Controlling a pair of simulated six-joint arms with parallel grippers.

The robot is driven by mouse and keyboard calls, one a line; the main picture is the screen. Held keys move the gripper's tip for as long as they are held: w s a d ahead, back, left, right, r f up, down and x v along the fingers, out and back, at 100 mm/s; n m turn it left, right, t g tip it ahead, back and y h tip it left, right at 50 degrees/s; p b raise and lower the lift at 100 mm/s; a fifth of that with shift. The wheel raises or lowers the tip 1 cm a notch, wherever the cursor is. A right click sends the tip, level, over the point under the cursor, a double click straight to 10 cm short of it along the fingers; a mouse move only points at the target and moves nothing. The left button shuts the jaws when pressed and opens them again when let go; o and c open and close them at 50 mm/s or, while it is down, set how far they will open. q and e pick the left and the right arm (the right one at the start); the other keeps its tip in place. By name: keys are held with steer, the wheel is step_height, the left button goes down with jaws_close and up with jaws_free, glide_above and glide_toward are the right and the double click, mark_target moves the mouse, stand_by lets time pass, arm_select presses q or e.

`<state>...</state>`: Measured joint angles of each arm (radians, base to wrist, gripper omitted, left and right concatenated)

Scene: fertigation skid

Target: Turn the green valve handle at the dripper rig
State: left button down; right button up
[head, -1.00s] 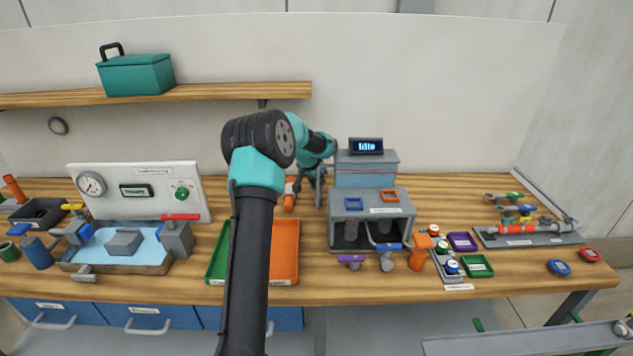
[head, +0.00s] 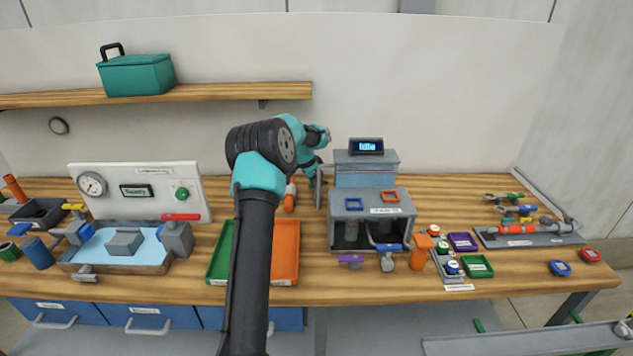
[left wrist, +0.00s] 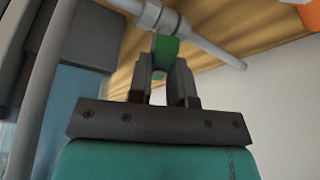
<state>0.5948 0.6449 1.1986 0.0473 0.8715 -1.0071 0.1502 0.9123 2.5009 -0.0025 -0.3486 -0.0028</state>
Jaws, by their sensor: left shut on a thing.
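The green valve handle (left wrist: 166,49) sits on a grey pipe fitting (left wrist: 160,17) in the left wrist view. My left gripper (left wrist: 166,68) is shut on the handle, with one dark finger on each side of it. In the head view my left arm's wrist (head: 312,160) is left of the blue-grey unit with the "Idle" display (head: 366,170). The arm hides the green handle there, and the fingertips cannot be made out. My right gripper is not in view.
A grey two-bay box (head: 371,211) stands right of the wrist. An orange tray (head: 285,255) and a green tray (head: 216,255) lie in front, partly behind my arm. A panel with a gauge and a sink (head: 115,268) are at the left.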

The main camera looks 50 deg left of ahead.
arm_select(q)
steer(key=m, duration=0.2)
steer(key=m+g+h, duration=0.1)
steer(key=m, duration=0.1)
steer(key=shift+a+m+h, duration=0.15)
steer(key=shift+m+h, duration=0.15)
stand_by(0.4)
steer(key=c, duration=1)
jaws_free()
steer(key=shift+c, duration=0.2)
steer(key=v, duration=0.7)
steer(key=shift+r, duration=0.2)
steer(key=shift+a, duration=0.1)
